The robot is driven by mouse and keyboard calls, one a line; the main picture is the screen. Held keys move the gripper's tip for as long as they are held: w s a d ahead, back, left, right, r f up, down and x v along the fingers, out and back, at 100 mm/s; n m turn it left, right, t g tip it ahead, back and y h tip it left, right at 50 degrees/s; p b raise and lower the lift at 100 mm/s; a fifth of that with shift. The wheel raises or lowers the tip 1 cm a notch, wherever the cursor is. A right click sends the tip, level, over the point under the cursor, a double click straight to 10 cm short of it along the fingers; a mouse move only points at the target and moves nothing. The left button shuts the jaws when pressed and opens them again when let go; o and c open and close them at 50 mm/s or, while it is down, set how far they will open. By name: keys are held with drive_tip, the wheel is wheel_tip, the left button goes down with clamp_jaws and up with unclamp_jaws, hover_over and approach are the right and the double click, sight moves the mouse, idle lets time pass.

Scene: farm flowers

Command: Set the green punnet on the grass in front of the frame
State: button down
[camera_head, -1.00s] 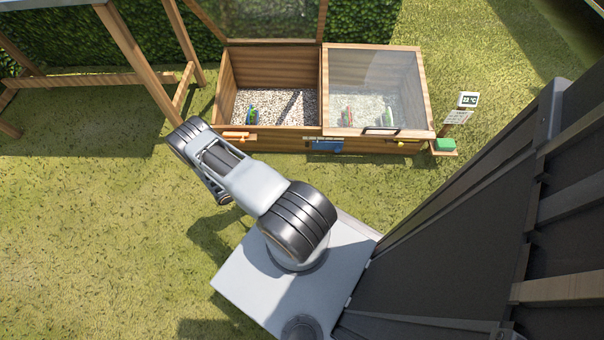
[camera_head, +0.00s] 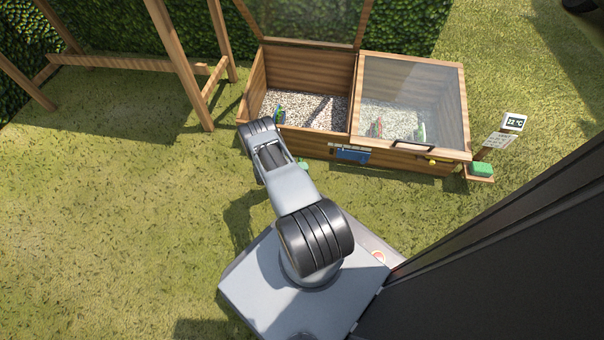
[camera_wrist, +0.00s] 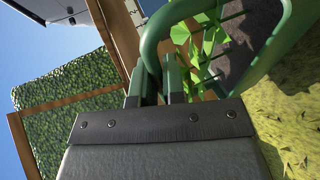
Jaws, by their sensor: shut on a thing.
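In the wrist view my gripper (camera_wrist: 172,88) is shut on a thick green rim or handle. It belongs to the green punnet (camera_wrist: 285,45), which shows as a curved green edge with bright green leaves and a dark inside. Its far side is cut off by the picture's edge. In the head view only a small green bit (camera_head: 303,163) shows beside my arm, probably the punnet; my gripper is hidden behind the arm there. The wooden frame (camera_head: 300,140) stands just beyond, its left lid raised and its right glazed lid down. Grass (camera_head: 390,215) lies before it.
A small green block (camera_head: 482,168) sits on a ledge at the frame's right, by a temperature sign (camera_head: 514,122). A wooden trestle (camera_head: 180,65) stands at the left. A hedge (camera_head: 400,28) runs behind. Open grass (camera_head: 100,230) fills the left.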

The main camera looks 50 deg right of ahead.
drive_tip(key=shift+f+b, duration=0.55)
drive_tip(key=shift+f, duration=0.95)
drive_tip(key=shift+f, duration=0.15)
drive_tip(key=c, duration=1.2)
unclamp_jaws()
